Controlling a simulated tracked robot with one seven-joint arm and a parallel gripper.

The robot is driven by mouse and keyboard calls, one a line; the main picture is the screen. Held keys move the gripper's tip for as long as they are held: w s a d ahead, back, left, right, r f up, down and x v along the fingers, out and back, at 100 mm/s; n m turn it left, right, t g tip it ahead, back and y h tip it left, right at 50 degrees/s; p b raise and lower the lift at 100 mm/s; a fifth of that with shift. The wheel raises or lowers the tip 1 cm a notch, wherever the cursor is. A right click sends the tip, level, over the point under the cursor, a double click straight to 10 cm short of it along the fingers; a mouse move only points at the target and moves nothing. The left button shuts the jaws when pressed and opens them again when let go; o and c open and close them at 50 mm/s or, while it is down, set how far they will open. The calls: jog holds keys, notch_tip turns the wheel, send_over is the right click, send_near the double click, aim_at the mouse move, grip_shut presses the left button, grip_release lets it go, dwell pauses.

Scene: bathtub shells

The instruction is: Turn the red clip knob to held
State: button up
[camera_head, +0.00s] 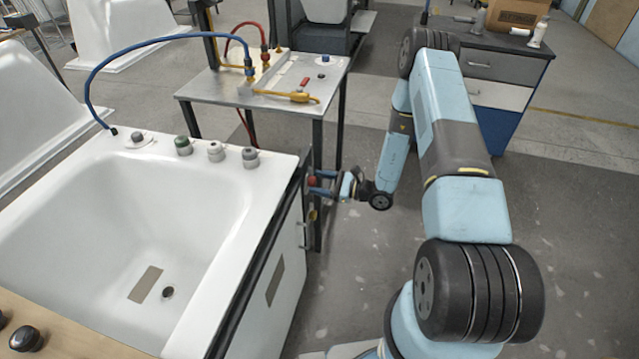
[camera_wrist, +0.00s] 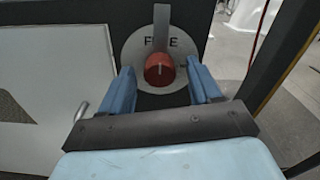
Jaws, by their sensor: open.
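The red clip knob (camera_wrist: 159,70) sits on a round pale plate (camera_wrist: 133,53) on a dark upright panel. A grey bar rises from the knob across the plate, and the letters "F" and "E" show on either side of it. My gripper (camera_wrist: 160,88) is open, with one blue finger on each side of the knob. I cannot tell whether the fingers touch it. In the head view my gripper (camera_head: 318,184) is at the side of the tub stand, and the red knob (camera_head: 312,181) shows small between the fingers.
The white bathtub shell (camera_head: 265,172) stands left of my gripper, with several knobs on its rim. A metal table (camera_head: 215,88) with hoses stands behind. A door handle (camera_head: 304,235) is below my gripper. Open grey floor lies right of the tub.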

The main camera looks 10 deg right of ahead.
jog(key=shift+c, duration=0.2)
jog(key=c, duration=1)
